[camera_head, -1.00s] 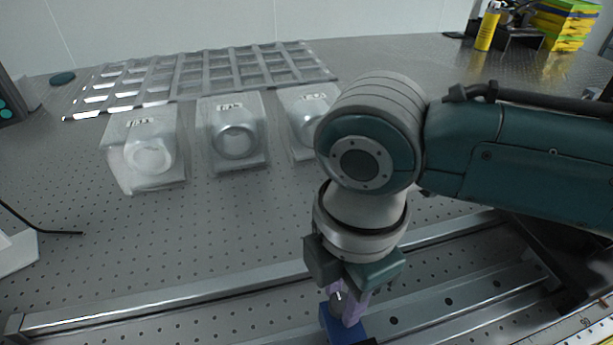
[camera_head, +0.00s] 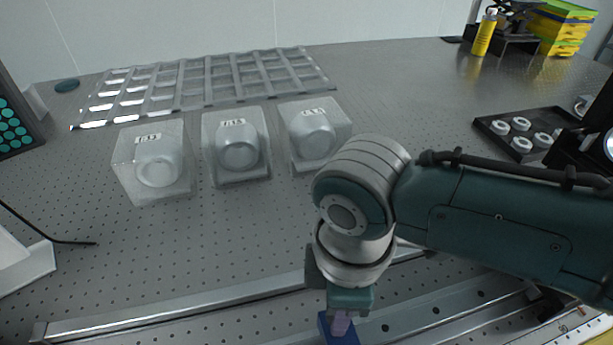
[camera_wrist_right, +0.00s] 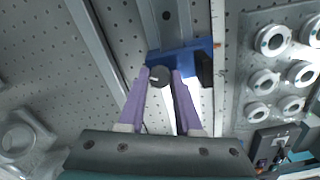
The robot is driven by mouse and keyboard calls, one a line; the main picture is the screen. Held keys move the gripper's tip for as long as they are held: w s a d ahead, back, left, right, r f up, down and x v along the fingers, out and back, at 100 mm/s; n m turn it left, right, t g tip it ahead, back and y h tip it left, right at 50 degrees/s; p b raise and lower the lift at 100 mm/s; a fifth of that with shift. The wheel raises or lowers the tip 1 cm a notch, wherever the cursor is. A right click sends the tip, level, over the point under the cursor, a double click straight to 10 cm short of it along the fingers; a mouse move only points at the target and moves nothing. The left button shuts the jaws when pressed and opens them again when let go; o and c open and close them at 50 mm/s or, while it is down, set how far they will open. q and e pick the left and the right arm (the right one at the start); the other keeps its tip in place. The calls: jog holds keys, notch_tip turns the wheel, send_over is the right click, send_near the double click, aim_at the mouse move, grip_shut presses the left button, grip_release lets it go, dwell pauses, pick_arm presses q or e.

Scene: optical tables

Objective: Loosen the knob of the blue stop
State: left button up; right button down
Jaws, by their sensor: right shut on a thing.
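The blue stop (camera_head: 325,327) sits on the metal rail at the bottom of the head view, partly hidden by my right gripper. It also shows in the right wrist view (camera_wrist_right: 180,58), lying across the rail. Its dark round knob (camera_wrist_right: 159,75) is between the purple fingertips of my right gripper (camera_wrist_right: 161,80), which are shut on it. In the head view the right gripper (camera_head: 341,322) points down at the stop, and the knob is hidden there. My left gripper is not in view.
Three clear boxes with round parts (camera_head: 238,150) stand behind the rail (camera_head: 180,318). A metal grid rack (camera_head: 210,82) lies behind them. A black tray with white rings (camera_head: 530,133) is at the right. The perforated table between boxes and rail is clear.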

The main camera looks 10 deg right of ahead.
jog(key=m+p, duration=0.1)
jog(key=m, duration=0.2)
jog(key=shift+r, duration=0.15)
jog(key=m+p, duration=0.2)
jog(key=m, duration=0.1)
jog(key=shift+m, duration=0.3)
jog(key=m+p, duration=0.1)
jog(key=m, duration=0.2)
jog(key=shift+a+m, duration=0.1)
jog(key=shift+m, duration=0.2)
jog(key=m, duration=0.3)
jog(key=shift+m+p, duration=0.3)
jog(key=shift+p, duration=0.1)
jog(key=m, duration=0.4)
jog(key=shift+m+p, duration=0.4)
jog(key=shift+m, duration=2.4)
jog(key=c, duration=0.6)
grip_release()
